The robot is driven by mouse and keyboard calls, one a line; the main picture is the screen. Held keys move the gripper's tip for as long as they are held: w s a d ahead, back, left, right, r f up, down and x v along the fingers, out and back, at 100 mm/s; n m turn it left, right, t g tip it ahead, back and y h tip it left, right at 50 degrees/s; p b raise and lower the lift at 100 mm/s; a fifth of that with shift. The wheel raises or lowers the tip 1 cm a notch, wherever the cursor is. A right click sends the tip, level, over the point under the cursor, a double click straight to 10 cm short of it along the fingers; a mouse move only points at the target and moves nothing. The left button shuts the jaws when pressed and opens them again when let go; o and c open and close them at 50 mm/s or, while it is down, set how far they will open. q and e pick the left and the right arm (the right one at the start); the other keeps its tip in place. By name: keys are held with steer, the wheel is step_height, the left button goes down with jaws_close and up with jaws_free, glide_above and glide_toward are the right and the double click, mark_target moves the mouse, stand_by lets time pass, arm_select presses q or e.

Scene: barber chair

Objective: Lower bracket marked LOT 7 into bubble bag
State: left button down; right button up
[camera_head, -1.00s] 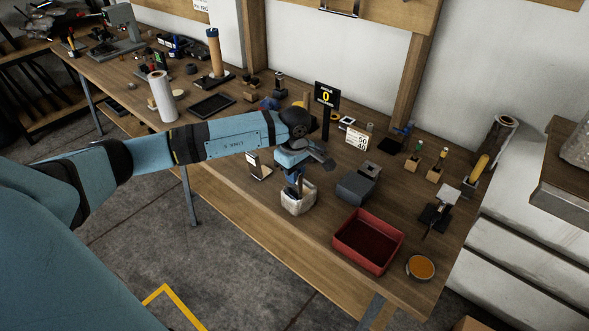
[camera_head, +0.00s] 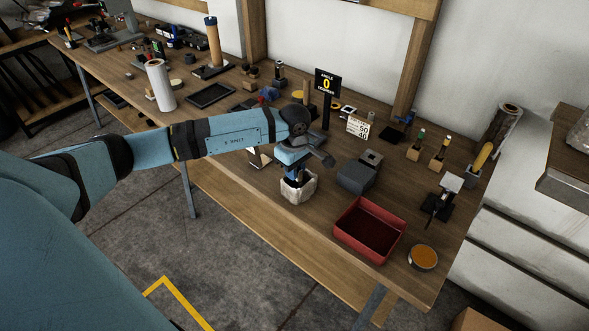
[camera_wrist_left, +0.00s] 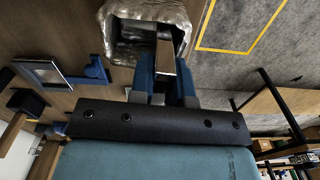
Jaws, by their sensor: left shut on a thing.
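The bubble bag (camera_head: 299,194) stands open-mouthed near the front edge of the workbench, whitish and crinkled. It also shows in the left wrist view (camera_wrist_left: 118,38). My left gripper (camera_head: 294,178) points down at the bag mouth, its fingertips at or just inside the opening. In the left wrist view its two blue fingers (camera_wrist_left: 166,72) are shut on a narrow metallic bracket (camera_wrist_left: 166,56), which reaches into the bag mouth. The bracket's lower part is hidden, and no LOT 7 marking is readable. My right gripper is not in view.
A grey block-like fixture (camera_head: 356,178) stands just right of the bag. A red tray (camera_head: 345,250) and a round orange-topped container (camera_head: 423,257) are farther right. A black sign (camera_head: 325,83) stands behind.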

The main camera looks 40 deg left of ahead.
arm_select(q)
steer(key=c, duration=1.1)
jaws_free()
steer(key=shift+o, duration=0.5)
step_height(320, 180, up, 14)
steer(key=shift+b, duration=0.35)
steer(key=shift+f, duration=0.1)
